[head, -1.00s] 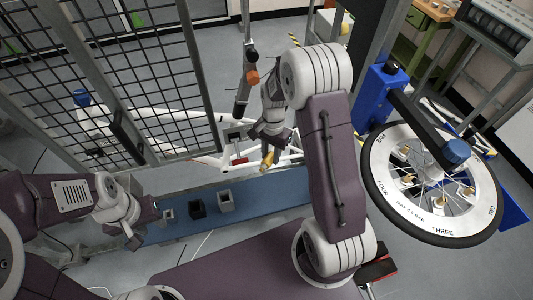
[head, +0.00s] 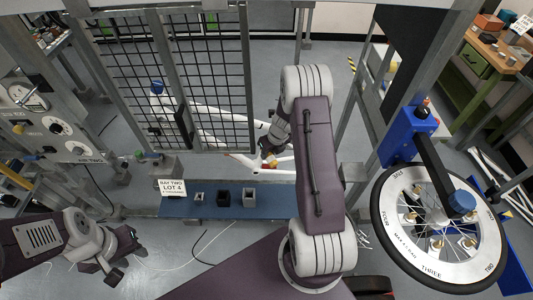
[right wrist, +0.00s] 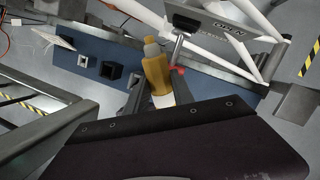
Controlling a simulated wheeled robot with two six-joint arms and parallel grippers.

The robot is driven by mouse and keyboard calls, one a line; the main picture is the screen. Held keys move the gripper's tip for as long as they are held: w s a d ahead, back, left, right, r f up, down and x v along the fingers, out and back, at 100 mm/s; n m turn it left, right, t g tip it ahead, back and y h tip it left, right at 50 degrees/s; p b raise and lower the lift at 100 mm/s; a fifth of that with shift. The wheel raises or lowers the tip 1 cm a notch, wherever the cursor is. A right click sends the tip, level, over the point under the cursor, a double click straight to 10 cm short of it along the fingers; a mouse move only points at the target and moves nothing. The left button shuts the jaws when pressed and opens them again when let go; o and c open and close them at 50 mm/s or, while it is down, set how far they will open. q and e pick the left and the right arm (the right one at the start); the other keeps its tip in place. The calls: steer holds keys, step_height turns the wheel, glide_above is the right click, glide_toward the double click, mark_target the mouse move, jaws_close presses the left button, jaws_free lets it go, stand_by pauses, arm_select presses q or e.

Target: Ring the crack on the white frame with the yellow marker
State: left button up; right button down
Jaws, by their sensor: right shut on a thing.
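The white frame (head: 215,138) stands behind the mesh gate, partly covered by it and by my right arm. I cannot make out the crack. The yellow marker (right wrist: 156,72) is between the fingers of my right gripper (right wrist: 158,86), which is shut on it, its pale end pointing away from me. The marker's end is beside the frame tubes; contact cannot be told. My left gripper (head: 118,262) is low at the left, away from the frame; its jaw opening is unclear.
The mesh gate (head: 205,85) stands in front of the frame. A blue bench (head: 255,208) carries small dark and grey holders (head: 223,198) and a lot sign (head: 172,187). A wheel (head: 385,190) on a blue stand is at the right. A dial panel (head: 45,120) stands at the left.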

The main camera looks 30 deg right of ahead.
steer(key=shift+w+d+r+p, duration=0.15)
steer(key=shift+w+r+p, duration=0.05)
steer(key=shift+w+p, duration=0.1)
steer(key=shift+w+d+f+p, duration=0.1)
steer(key=shift+w+d+p, duration=0.5)
steer(key=shift+w, duration=0.5)
steer(key=shift+w+d+f+p, duration=0.1)
steer(key=shift+w+d+p, duration=0.3)
steer(key=shift+w+d, duration=0.5)
steer(key=shift+w+a, duration=0.15)
steer(key=shift+r, duration=0.1)
steer(key=shift+p, duration=0.4)
steer(key=shift+w+d, duration=0.2)
steer(key=shift+w, duration=0.25)
steer(key=shift+w+p, duration=0.1)
steer(key=shift+p, duration=0.2)
stand_by(0.7)
